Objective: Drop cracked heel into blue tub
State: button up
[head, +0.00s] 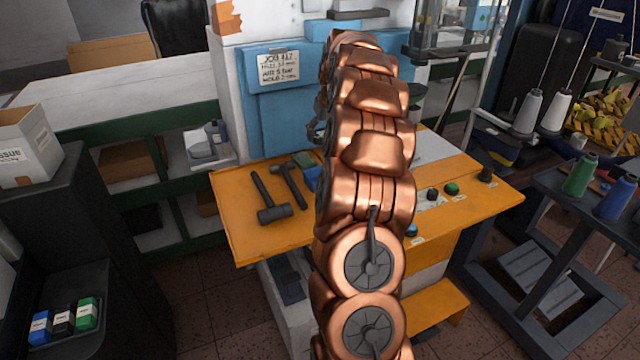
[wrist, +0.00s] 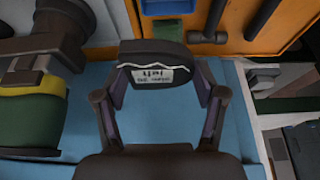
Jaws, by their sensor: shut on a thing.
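In the wrist view, my gripper (wrist: 160,82) is shut on a dark, rounded heel (wrist: 158,51). A white jagged line runs across the heel, and a pale label with small writing is on its face. The fingers press on its left and right sides. A blue surface lies behind the gripper. A small blue thing (wrist: 168,6) shows at the top edge on orange; I cannot tell whether it is the tub.
A dark trolley (head: 560,225) with thread cones is at right. Small boxes (head: 63,322) sit at lower left.

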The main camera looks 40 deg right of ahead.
notch_tip(320, 180, down, 6)
jog(key=shift+r+b, duration=0.1)
jog(key=shift+b, duration=0.2)
dwell(0.3)
jog(key=o, duration=1.2)
jog(key=v, duration=1.2)
jog(key=shift+a, duration=0.1)
